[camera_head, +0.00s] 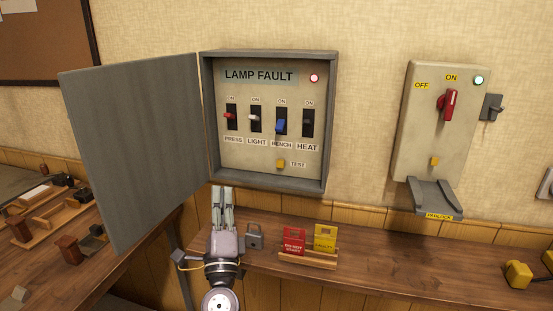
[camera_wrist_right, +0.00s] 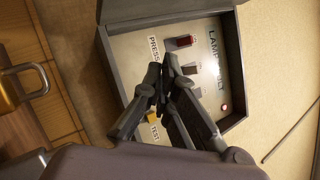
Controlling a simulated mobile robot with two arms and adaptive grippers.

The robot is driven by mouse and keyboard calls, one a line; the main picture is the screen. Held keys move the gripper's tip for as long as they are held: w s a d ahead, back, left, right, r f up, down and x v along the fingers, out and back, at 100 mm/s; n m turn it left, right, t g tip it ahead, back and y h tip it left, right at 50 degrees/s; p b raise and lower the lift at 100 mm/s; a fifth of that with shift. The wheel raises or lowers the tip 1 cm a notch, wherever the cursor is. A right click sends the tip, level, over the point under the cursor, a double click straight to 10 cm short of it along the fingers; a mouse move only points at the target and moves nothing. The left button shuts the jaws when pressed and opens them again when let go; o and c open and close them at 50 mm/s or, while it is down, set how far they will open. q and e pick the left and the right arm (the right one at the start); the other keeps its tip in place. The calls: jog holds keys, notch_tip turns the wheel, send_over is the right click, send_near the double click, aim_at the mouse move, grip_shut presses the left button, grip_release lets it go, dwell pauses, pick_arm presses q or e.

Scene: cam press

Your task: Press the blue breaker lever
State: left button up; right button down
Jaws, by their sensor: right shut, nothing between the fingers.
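The blue breaker lever (camera_head: 280,126) is above the BENCH label in the open grey breaker box (camera_head: 331,120). Its handle sits lower in its slot than the red lever (camera_head: 227,116) and the white lever (camera_head: 254,117) to its left. My right gripper (camera_head: 222,188) is shut and empty, pointing up just below the box's lower left edge, apart from the blue lever in the picture. In the right wrist view the shut fingers (camera_wrist_right: 165,80) cover part of the panel, and I cannot make out the blue lever. My left gripper is not in view.
The box door (camera_head: 135,150) stands open to the left. A yellow TEST button (camera_head: 280,163) is below the levers. A padlock (camera_head: 255,237) and red and yellow tags (camera_head: 325,238) stand on the bench below. A switch box (camera_head: 435,130) with a red handle is at right.

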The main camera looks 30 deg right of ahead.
aim_at(282, 121)
pick_arm(q)
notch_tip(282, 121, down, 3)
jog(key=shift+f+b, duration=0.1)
jog(key=shift+b, duration=1)
pick_arm(e)
jog(key=s+d+r+m+g+h, duration=0.1)
jog(key=s+d+r+m+g, duration=0.2)
jog(key=m, duration=0.6)
jog(key=s+d+r+m+g+h, duration=0.2)
jog(key=s+d+r+m+g, duration=0.1)
jog(key=m, duration=0.7)
notch_tip(282, 121, up, 2)
jog(key=d+g, duration=0.1)
jog(key=g, duration=0.1)
jog(key=shift+s+g, duration=0.2)
jog(key=shift+g, duration=0.2)
jog(key=shift+d, duration=0.1)
jog(key=x, duration=1)
jog(key=shift+p, duration=0.3)
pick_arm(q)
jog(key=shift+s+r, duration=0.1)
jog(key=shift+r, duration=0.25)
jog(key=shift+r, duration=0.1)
